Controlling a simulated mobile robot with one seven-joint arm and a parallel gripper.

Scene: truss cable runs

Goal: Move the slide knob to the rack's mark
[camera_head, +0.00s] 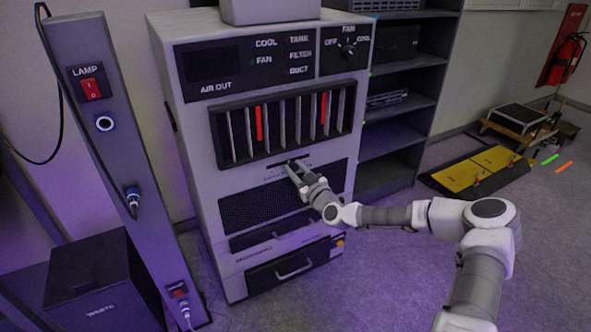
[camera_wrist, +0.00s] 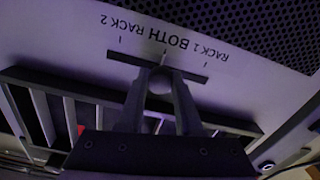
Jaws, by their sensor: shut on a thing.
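The slide slot (camera_head: 276,164) is a short dark bar on the cabinet front, below the slatted vent. In the wrist view, which is upside down, the slot (camera_wrist: 120,57) runs under the printed labels "RACK 2", "BOTH" and "RACK 1", each with a tick. My gripper (camera_head: 292,165) reaches the slot from the front. In the wrist view, my gripper (camera_wrist: 160,72) is shut on the slide knob (camera_wrist: 160,83), a small grey piece between the fingers. A pale pointer at the knob lines up about with the "BOTH" tick. The fingers partly hide the knob.
The slatted vent (camera_head: 232,135) with two red strips sits above the slot, and a perforated panel (camera_head: 250,207) below. Dark shelves (camera_head: 395,140) stand right. Floor around my arm is open.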

